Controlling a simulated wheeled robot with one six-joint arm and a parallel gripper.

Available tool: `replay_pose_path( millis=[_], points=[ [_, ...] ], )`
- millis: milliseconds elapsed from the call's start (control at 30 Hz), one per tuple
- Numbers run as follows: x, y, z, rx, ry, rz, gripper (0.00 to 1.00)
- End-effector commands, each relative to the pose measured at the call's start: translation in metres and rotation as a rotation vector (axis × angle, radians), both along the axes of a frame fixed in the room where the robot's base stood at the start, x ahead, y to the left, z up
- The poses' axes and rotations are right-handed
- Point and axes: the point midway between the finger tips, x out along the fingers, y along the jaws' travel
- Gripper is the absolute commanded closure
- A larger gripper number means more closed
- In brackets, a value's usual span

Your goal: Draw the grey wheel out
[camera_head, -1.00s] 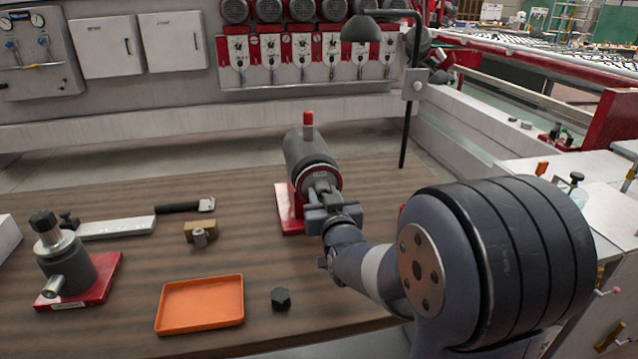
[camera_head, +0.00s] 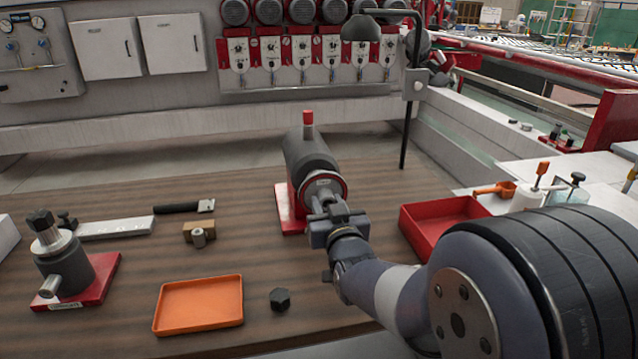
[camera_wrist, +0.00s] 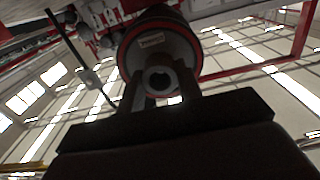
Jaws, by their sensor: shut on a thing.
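A dark grey cylindrical spindle housing (camera_head: 308,152) lies on a red base (camera_head: 287,208) on the bench, with a red cap on top. Its front face is ringed in red. The grey wheel (camera_wrist: 160,78) shows in the wrist view as a round hub with a dark centre hole, in front of the labelled round face (camera_wrist: 150,45). My gripper (camera_head: 323,202) is in front of the housing, its fingers on either side of the hub and shut on it. The fingers hide part of the wheel, and I cannot tell whether it stands clear of the housing.
An orange tray (camera_head: 200,305), a black hex nut (camera_head: 280,299) and a small brown block (camera_head: 199,229) lie left of my arm. A red tray (camera_head: 425,222) is to the right, partly behind my arm. A lamp post (camera_head: 409,120) stands behind it.

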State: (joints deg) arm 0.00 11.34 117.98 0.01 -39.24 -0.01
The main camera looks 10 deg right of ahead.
Motion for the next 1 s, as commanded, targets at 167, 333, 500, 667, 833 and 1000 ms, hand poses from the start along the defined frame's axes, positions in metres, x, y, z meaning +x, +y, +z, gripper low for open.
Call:
replay_pose_path(
  millis=[167, 333, 500, 667, 833, 1000],
  points=[
    [-0.009, 0.000, 0.001, 0.000, -0.005, 0.000, 1.00],
    [-0.017, 0.000, 0.001, 0.000, -0.005, 0.000, 1.00],
    [-0.026, 0.000, 0.001, 0.000, -0.005, 0.000, 1.00],
    [-0.034, 0.000, 0.002, 0.000, -0.006, 0.000, 1.00],
    [-0.042, 0.000, 0.001, 0.000, -0.005, 0.000, 1.00],
    [-0.046, 0.000, 0.001, 0.000, -0.005, 0.000, 1.00]
  ],
)
